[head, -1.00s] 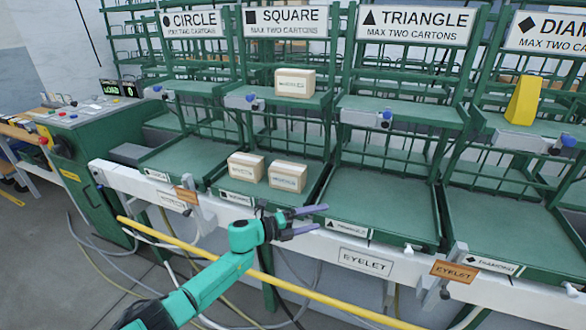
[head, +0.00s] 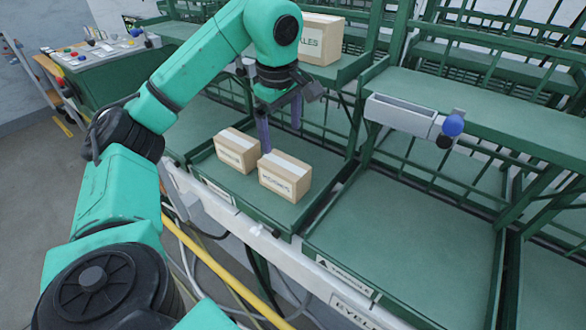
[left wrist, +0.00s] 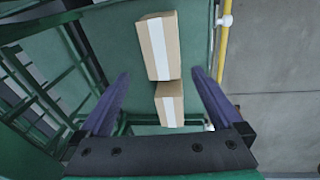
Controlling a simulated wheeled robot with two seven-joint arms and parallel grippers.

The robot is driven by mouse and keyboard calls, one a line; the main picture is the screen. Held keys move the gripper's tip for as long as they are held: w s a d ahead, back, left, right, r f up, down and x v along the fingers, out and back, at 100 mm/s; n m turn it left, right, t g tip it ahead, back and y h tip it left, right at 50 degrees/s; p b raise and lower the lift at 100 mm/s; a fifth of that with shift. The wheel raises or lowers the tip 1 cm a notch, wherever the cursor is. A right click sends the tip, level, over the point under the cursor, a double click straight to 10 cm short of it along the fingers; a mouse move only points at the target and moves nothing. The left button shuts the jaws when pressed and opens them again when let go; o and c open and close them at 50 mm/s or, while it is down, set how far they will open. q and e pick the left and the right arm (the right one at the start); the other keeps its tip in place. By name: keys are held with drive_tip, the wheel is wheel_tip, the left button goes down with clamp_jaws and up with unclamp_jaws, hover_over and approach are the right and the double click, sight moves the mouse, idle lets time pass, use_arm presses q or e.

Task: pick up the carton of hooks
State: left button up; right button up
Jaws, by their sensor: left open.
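The carton whose blurred label seems to read HOOKS (head: 285,177) is the right one of two tan cartons on the lower square tray (head: 300,210). In the left wrist view it seems to be the upper carton (left wrist: 160,45). My left gripper (head: 281,138) is open and empty, pointing down above and behind the cartons. The wrist view shows its fingers (left wrist: 160,73) spread to either side, with cartons in the view between and beyond them, not gripped. My right gripper is not in view.
The other carton (head: 237,150) stands close on the left, its label unreadable. A third carton (head: 322,40) sits on the upper shelf near my arm. The triangle tray (head: 400,220) is empty. A green frame and a blue-knobbed bracket (head: 452,125) stand to the right.

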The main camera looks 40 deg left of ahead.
use_arm(q)
hover_over(283, 164)
drive_tip(key=s, duration=0.1)
drive_tip(key=f, duration=0.4)
drive_tip(key=shift+s+d+f, duration=0.2)
drive_tip(key=shift+d+f, duration=0.15)
drive_tip(key=f, duration=0.4)
drive_tip(key=w+f+p, duration=0.1)
drive_tip(key=f, duration=0.1)
drive_tip(key=shift+w+a+f, duration=0.1)
drive_tip(key=shift+a+f, duration=0.2)
drive_tip(key=shift+f, duration=0.1)
drive_tip(key=shift+w+f, duration=0.1)
drive_tip(key=shift+f, duration=0.25)
drive_tip(key=c, duration=1.5)
drive_tip(key=shift+r, duration=0.15)
clamp_jaws()
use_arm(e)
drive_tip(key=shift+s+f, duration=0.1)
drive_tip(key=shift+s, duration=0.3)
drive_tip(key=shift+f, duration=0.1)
